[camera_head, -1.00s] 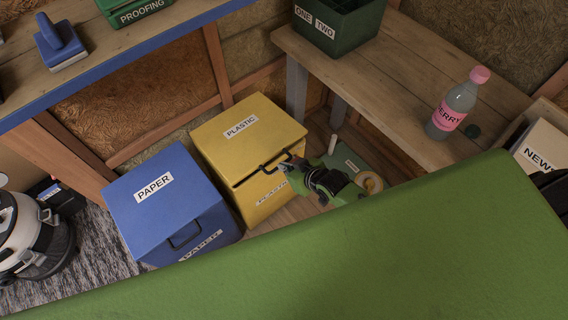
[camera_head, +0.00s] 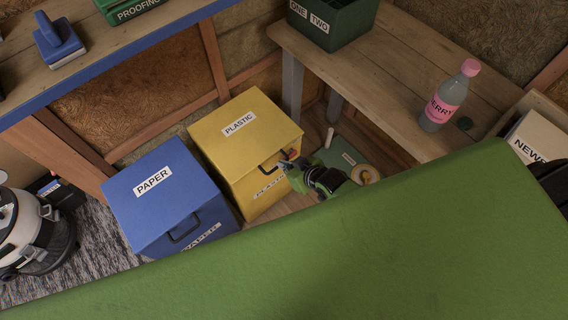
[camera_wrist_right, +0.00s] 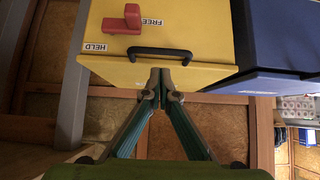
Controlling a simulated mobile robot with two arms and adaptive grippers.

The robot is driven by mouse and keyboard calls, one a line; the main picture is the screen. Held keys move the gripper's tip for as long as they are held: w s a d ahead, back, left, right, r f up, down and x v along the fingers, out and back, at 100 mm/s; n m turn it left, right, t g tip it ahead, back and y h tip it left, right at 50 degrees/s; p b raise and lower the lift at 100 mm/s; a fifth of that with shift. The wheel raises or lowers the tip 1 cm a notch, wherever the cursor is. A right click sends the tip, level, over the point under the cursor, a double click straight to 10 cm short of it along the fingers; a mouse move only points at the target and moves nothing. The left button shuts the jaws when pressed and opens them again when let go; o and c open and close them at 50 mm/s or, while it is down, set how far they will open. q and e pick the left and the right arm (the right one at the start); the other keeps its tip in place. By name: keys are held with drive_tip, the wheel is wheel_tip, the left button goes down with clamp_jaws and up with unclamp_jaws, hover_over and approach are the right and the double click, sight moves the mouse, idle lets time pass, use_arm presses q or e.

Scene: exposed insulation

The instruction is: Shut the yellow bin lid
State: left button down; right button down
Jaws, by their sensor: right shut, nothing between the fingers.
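The yellow bin labelled PLASTIC (camera_head: 262,190) stands beside the blue bin. Its yellow lid (camera_head: 222,128) looks down in the head view, with no clear gap at the front edge. A black handle (camera_wrist_right: 160,53) shows on the yellow bin in the wrist view, with a red block (camera_wrist_right: 122,22) near the words HELD and FREE. My right gripper (camera_wrist_right: 160,88) is shut and empty at the yellow edge by the handle; touching or just apart, I cannot tell. It also shows at the bin's front right in the head view (camera_head: 285,160). My left gripper is out of view.
The blue PAPER bin (camera_head: 140,205) stands left of the yellow one. A wooden table (camera_head: 390,80) with a pink-capped bottle (camera_head: 450,97) stands at the right. A tape roll (camera_head: 366,174) lies beyond my right arm. A large green surface (camera_head: 350,250) fills the foreground.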

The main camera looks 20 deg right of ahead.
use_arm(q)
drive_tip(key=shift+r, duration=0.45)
use_arm(e)
drive_tip(key=s+f+v, duration=0.1)
drive_tip(key=v, duration=0.9)
drive_tip(key=shift+d+f, duration=0.15)
drive_tip(key=shift+d, duration=0.05)
drive_tip(key=s+d+f+m+g+h, duration=0.1)
drive_tip(key=s+d+f+g, duration=0.15)
drive_tip(key=s+f, duration=0.55)
drive_tip(key=s+d+f+g+h, duration=0.15)
drive_tip(key=s+d+f, duration=0.25)
drive_tip(key=f, duration=0.7)
drive_tip(key=s+f+g, duration=0.1)
drive_tip(key=s+f, duration=0.2)
drive_tip(key=s, duration=0.3)
drive_tip(key=s+a+f+g, duration=0.1)
drive_tip(key=s+f, duration=0.3)
drive_tip(key=s, duration=0.3)
drive_tip(key=s+a+f+g, duration=0.1)
drive_tip(key=s+f, duration=0.2)
drive_tip(key=s, duration=0.4)
drive_tip(key=shift+s+a+f+m+g+h, duration=0.2)
drive_tip(key=shift+s+f+m+g+h, duration=0.1)
drive_tip(key=shift+g+h, duration=0.1)
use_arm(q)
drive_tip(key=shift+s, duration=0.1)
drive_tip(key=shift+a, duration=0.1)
use_arm(e)
drive_tip(key=shift+d, duration=0.1)
